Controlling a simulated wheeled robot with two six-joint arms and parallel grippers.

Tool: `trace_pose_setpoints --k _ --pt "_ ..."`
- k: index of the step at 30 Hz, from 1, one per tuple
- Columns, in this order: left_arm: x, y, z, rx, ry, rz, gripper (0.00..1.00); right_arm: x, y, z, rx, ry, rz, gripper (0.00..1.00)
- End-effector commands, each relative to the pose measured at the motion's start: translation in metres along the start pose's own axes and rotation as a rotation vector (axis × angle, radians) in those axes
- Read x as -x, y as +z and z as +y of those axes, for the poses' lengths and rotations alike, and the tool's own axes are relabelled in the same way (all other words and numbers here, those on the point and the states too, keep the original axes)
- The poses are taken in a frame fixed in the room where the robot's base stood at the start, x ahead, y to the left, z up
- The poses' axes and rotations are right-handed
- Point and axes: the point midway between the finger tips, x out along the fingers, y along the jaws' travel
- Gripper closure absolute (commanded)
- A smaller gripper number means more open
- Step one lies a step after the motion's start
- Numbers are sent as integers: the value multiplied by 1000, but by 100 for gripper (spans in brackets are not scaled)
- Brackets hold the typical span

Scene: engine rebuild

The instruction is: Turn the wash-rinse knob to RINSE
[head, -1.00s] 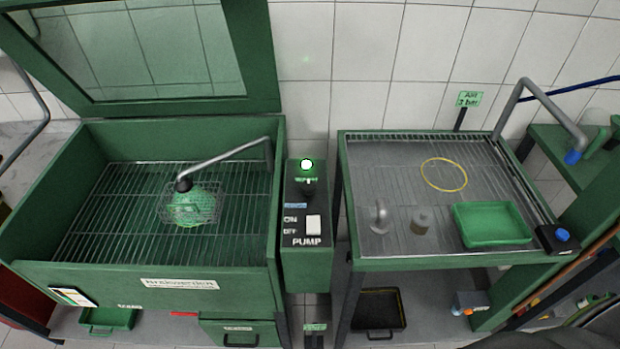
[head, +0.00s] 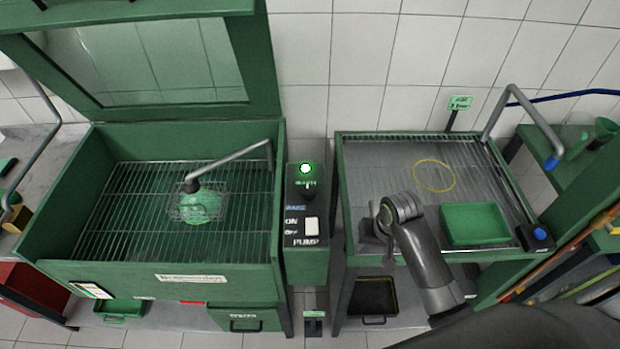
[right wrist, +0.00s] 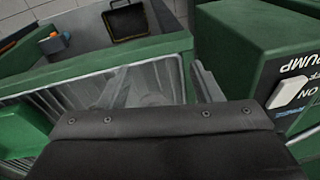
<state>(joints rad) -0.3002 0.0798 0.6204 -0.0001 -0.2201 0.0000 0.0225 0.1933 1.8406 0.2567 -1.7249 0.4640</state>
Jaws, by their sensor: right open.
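The wash-rinse knob (head: 308,191) is a small dark knob on top of the green control box (head: 307,262), between the wash cabinet and the draining table. The WASH label is above it and a blue label below it. Its pointer is too small to read. My right gripper (head: 375,227) is to the right of the box, over the front left of the draining table, apart from the knob. In the right wrist view its fingers (right wrist: 160,85) are spread and empty. That view shows part of the box but not the knob. My left gripper is not in view.
The wash cabinet's spout (head: 235,161) stands to the left. A green tray (head: 475,223) and a yellow ring (head: 435,175) lie on the draining table.

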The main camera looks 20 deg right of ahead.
Motion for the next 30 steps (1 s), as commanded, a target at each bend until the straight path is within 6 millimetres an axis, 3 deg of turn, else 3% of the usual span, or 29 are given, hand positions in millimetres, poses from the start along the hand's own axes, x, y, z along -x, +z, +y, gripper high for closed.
trace_pose_setpoints --k 1,5,11,18,24,30 --pt "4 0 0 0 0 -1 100 13 -16 -11 -23 -7 -15 41" --pt "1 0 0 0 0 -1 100 11 -53 -32 -118 -18 -78 41" --pt "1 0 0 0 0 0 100 35 -112 -69 -282 -23 -180 41" --pt "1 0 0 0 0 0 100 94 -176 -114 -495 -16 -307 41" --pt "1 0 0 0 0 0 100 146 -206 -142 -632 -6 -395 41" --pt "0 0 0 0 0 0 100 167 -215 -151 -689 2 -433 41"
